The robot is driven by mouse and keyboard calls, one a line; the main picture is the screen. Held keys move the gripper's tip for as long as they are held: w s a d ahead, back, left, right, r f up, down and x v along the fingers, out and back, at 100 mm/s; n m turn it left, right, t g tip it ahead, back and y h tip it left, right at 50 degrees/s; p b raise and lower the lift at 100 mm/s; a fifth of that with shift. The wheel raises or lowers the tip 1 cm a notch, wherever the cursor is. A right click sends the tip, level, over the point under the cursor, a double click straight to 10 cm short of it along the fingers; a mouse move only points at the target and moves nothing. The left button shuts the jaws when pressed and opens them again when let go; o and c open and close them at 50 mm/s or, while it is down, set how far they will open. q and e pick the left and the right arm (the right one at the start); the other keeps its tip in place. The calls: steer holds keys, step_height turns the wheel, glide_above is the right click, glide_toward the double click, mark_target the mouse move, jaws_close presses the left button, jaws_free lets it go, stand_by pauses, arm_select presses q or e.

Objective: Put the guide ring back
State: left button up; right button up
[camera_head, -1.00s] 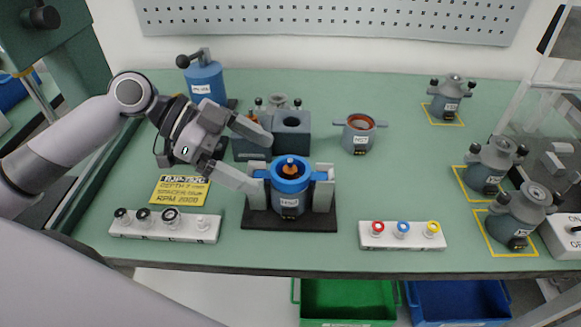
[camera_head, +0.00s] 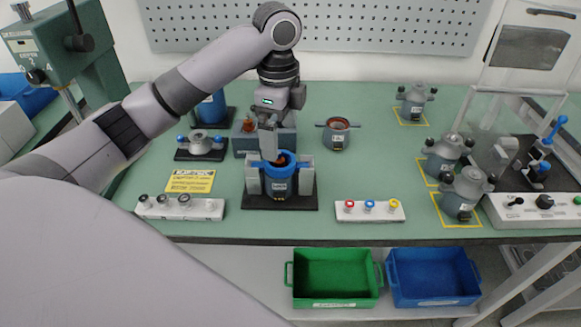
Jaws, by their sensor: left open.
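A blue-topped stator housing (camera_head: 281,185) stands upright between two grey blocks on a dark base plate (camera_head: 305,204), near the table's middle. A blue ring-shaped top with side lugs (camera_head: 294,168) sits on it; its opening looks dark red inside. I cannot tell for sure which part is the guide ring. My left gripper (camera_head: 270,150) points down, open, directly above the housing's back left. Its fingers overlap in view and hide part of the opening, so contact cannot be told. My right gripper is not in view.
A white rack with red, blue and yellow rings (camera_head: 350,215) is at right, and one with dark-topped pegs (camera_head: 155,212) at left. A grey-blue pot (camera_head: 336,135) stands behind. Several housings stand at right. Green (camera_head: 335,303) and blue (camera_head: 434,298) bins sit below the front edge.

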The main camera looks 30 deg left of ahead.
mark_target(280, 155)
arm_select(q)
steer(key=f, duration=0.7)
steer(key=shift+w+a+f+b, duration=0.1)
steer(key=shift+w+a+b, duration=0.15)
steer(key=shift+a+b, duration=0.1)
steer(key=c, duration=1.2)
steer(key=shift+r, duration=0.6)
step_height(280, 155, up, 19)
steer(key=p, duration=0.4)
steer(key=shift+p, duration=0.3)
